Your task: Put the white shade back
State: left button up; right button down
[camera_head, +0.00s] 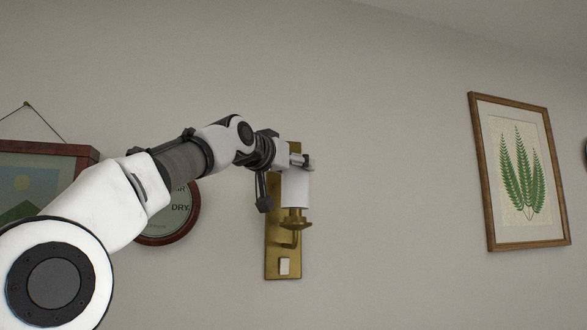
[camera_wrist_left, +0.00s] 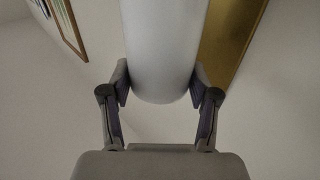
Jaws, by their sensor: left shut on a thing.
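The white shade (camera_head: 296,188) is an upright white cylinder on the brass wall lamp (camera_head: 284,258), directly above its round brass cup. In the head view I cannot tell whether the shade touches the cup. My left gripper (camera_head: 302,163) is at the top of the shade. In the left wrist view the white shade (camera_wrist_left: 163,50) fills the top middle, and the fingers of my left gripper (camera_wrist_left: 162,92) are shut on it from both sides. The brass backplate (camera_wrist_left: 230,40) shows behind it. My right gripper is in neither view.
A framed fern picture (camera_head: 520,170) hangs on the wall to the right. A landscape picture (camera_head: 40,170) and a round sign (camera_head: 178,215) hang on the left, partly behind my left arm. The wall between lamp and fern picture is clear.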

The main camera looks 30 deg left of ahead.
pick_arm(q)
jog(key=shift+w+f, duration=0.15)
jog(key=shift+f, duration=0.3)
jog(key=shift+w+a+f, duration=0.15)
jog(key=shift+w+f, duration=0.05)
jog(key=shift+w, duration=0.1)
jog(key=o, duration=1.1)
jog(key=shift+o, duration=0.9)
jog(key=shift+s, duration=0.15)
jog(key=shift+s+r, duration=0.15)
jog(key=shift+r, duration=0.65)
jog(key=s+d+b, duration=0.1)
jog(key=s+b, duration=0.7)
jog(key=s, duration=0.4)
jog(key=shift+b, duration=0.4)
